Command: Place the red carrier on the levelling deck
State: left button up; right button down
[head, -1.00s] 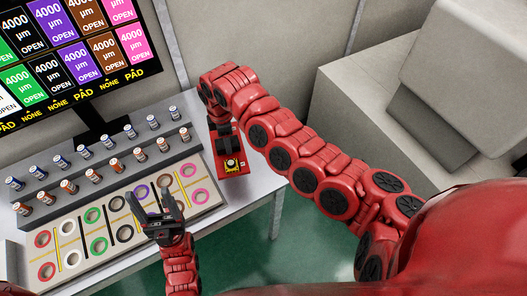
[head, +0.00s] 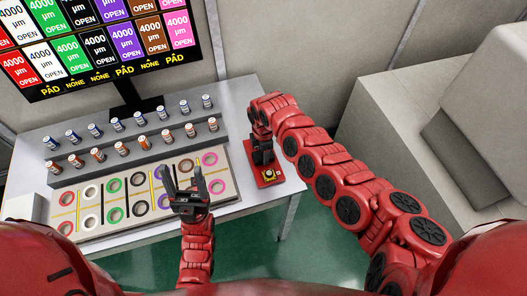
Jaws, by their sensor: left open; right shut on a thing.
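The red carrier (head: 269,184), which I take to be the flat red piece with a yellow-edged black part at its near end, is at the right end of the table. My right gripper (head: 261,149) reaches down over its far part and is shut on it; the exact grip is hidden. Whether the carrier touches the table is hard to tell. What looks like the levelling deck (head: 232,188), a pale board with two rows of coloured rings and yellow strips, lies left of the carrier. My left gripper (head: 183,180) is open and empty above the deck's right part, hiding some rings.
A grey stepped rack (head: 60,172) with two rows of small cylinders stands behind the deck. A monitor (head: 110,45) with coloured panels stands at the back. A large grey block (head: 385,115) is to the right, beyond the table's edge. Some white tabletop (head: 237,120) is clear.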

jog(key=shift+f, duration=0.15)
jog(key=shift+c, duration=1)
grip_release()
